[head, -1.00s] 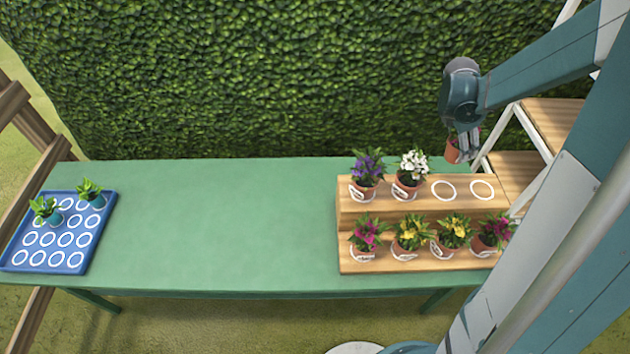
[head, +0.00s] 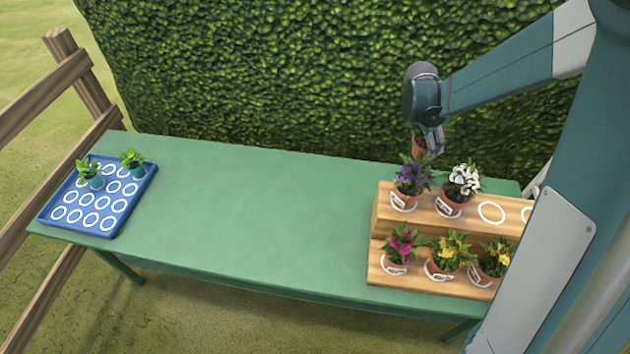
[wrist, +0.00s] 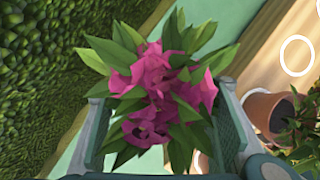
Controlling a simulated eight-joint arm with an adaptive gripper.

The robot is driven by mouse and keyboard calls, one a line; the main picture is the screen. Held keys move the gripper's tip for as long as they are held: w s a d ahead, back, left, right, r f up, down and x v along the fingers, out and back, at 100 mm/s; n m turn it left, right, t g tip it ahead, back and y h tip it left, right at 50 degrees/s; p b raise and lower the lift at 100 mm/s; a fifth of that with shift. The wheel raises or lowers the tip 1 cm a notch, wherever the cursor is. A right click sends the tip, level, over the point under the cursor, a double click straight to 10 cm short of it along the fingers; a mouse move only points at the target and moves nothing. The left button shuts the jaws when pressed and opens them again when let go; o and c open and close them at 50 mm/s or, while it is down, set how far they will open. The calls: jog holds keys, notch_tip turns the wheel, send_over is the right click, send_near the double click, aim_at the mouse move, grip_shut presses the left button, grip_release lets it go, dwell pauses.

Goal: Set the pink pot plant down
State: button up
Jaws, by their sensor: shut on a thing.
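The pink pot plant (wrist: 160,85) fills the middle of the wrist view, with pink flowers and green leaves. My gripper (wrist: 165,125) is shut on it, one finger on each side. In the head view my gripper (head: 428,140) points down behind the wooden stand. Only part of the held terracotta pot (head: 419,147) shows there, above and behind the purple plant. Its flowers are hidden in that view. The two-step wooden stand (head: 515,230) has bare white rings on its upper step, one of them clear (head: 491,213).
Purple (head: 411,175) and white (head: 463,181) plants stand on the upper step. A pink plant (head: 402,244) and yellow ones (head: 449,252) stand on the lower step. A blue ringed tray (head: 90,222) with two green plants is at the left. The green table's middle (head: 260,215) is clear. A hedge (head: 270,70) stands behind.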

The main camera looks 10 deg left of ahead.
jog(key=a+f+n+y+b, duration=0.1)
jog(key=a+f+n+b, duration=0.2)
jog(key=a, duration=1.5)
jog(key=s+a+f+n+t+b, duration=0.1)
jog(key=a+f+n+b, duration=0.2)
jog(key=a, duration=1.6)
jog(key=shift+s+a+f+t+y, duration=0.15)
jog(key=shift+s+f+t+y, duration=0.2)
jog(key=shift+f, duration=0.4)
jog(key=shift+f, duration=0.15)
notch_tip(320, 180, down, 6)
jog(key=b, duration=0.1)
jog(key=shift+f, duration=0.15)
jog(key=shift+f+b, duration=0.6)
jog(key=shift+f, duration=1.1)
jog(key=shift+f, duration=0.15)
jog(key=o, duration=1.1)
